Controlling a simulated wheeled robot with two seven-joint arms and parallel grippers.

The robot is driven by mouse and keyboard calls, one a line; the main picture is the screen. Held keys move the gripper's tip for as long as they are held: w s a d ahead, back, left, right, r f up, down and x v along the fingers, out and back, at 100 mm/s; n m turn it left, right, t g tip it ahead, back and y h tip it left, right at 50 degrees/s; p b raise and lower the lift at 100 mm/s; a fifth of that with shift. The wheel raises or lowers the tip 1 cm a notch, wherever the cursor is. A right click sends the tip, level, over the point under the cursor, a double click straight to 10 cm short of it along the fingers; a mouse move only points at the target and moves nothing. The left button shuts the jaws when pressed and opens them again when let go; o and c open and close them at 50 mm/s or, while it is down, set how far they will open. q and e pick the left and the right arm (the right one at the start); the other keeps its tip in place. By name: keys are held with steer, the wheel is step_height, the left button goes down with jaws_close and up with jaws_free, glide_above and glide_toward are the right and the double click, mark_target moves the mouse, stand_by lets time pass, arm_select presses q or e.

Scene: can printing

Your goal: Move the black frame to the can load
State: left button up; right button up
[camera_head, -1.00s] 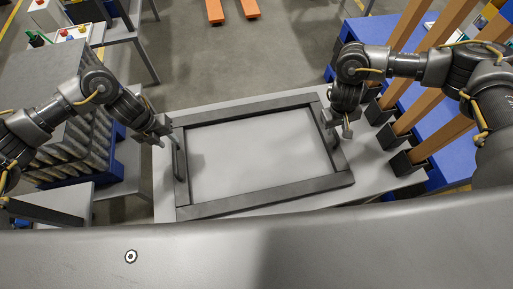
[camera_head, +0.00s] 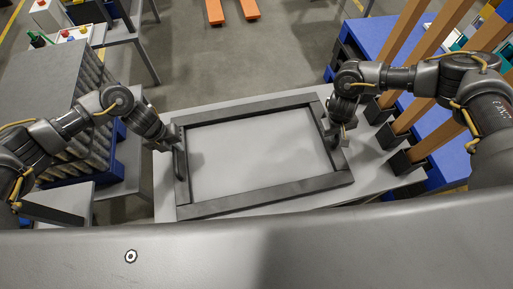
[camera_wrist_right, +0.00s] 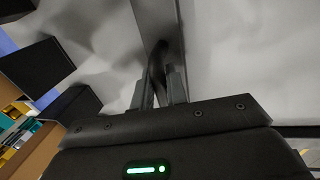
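The black frame (camera_head: 265,196) is a large dark rectangle lying flat on a light grey table, with a handle on its left and right sides. My left gripper (camera_head: 174,146) is at the upper end of the frame's left handle (camera_head: 181,163); its fingers are too small and hidden to tell open from shut. My right gripper (camera_head: 338,138) is over the frame's right side. In the right wrist view my right gripper's fingers (camera_wrist_right: 161,88) stand apart on either side of the dark handle (camera_wrist_right: 158,62); firm contact does not show.
The table (camera_head: 163,185) has little bare room around the frame. A blue pallet with orange beams (camera_head: 430,140) stands close at the right. At the left, a grey-topped stack of cans (camera_head: 95,75) sits on a blue pallet. Orange forks (camera_head: 215,12) lie at the top, beyond open floor.

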arm_select(q)
jaws_close()
arm_select(e)
jaws_close()
arm_select(q)
steer(key=shift+w+r, duration=0.15)
arm_select(e)
steer(key=shift+w+d+r, duration=0.1)
steer(key=shift+w+r, duration=0.05)
stand_by(0.6)
